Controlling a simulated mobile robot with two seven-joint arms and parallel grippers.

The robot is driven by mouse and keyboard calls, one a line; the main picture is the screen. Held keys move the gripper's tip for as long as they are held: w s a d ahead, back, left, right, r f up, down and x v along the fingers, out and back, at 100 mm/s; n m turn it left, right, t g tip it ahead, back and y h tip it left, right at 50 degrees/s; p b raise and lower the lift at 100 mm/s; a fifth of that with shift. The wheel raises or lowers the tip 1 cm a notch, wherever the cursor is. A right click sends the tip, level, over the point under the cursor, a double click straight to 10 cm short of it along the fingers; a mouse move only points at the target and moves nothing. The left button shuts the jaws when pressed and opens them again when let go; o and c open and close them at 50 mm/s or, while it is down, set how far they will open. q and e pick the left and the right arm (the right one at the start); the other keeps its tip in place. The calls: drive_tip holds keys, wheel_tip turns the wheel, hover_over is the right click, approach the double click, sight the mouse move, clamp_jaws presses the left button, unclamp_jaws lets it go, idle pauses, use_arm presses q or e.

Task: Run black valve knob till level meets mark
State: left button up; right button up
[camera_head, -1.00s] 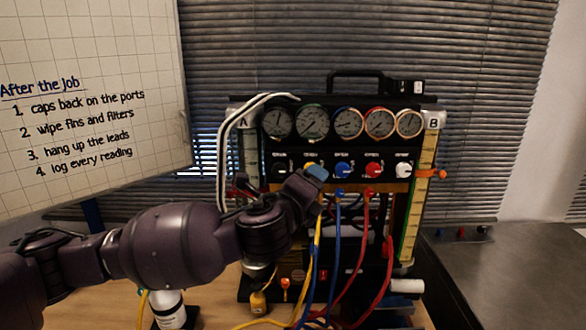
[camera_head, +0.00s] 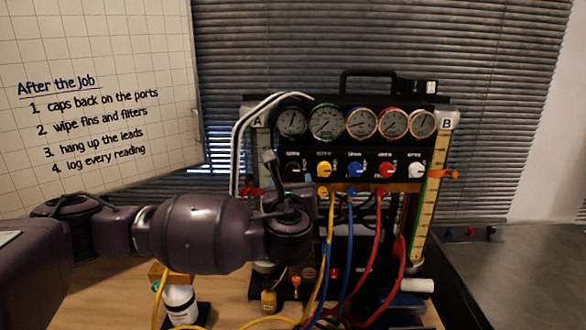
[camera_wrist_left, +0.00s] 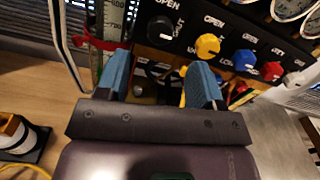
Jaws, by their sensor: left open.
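The black valve knob (camera_head: 292,168) is at the left end of the knob row on the gauge rig; in the left wrist view the knob (camera_wrist_left: 160,30) shows clearly with a white pointer line. My left gripper (camera_head: 273,162) is in front of the panel's left end. In the wrist view its blue fingers (camera_wrist_left: 160,82) are open and empty, below the knob and apart from it. Tube A (camera_head: 258,145) has a red marker (camera_head: 250,192), and tube B (camera_head: 432,180) has an orange marker (camera_head: 443,174). I cannot read the level in tube A. My right gripper is out of view.
Yellow (camera_head: 324,169), blue (camera_head: 356,170), red (camera_head: 387,170) and white (camera_head: 416,170) knobs continue the row, under several gauges. Coloured hoses (camera_head: 375,255) hang in front. A white bottle (camera_head: 181,303) stands on the table. White tubing (camera_head: 238,150) loops beside tube A.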

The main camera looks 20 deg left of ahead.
sight(292, 170)
use_arm(q)
drive_tip(key=p+x, duration=0.1)
drive_tip(key=x, duration=0.7)
drive_tip(key=shift+w, duration=0.2)
drive_tip(key=c, duration=0.9)
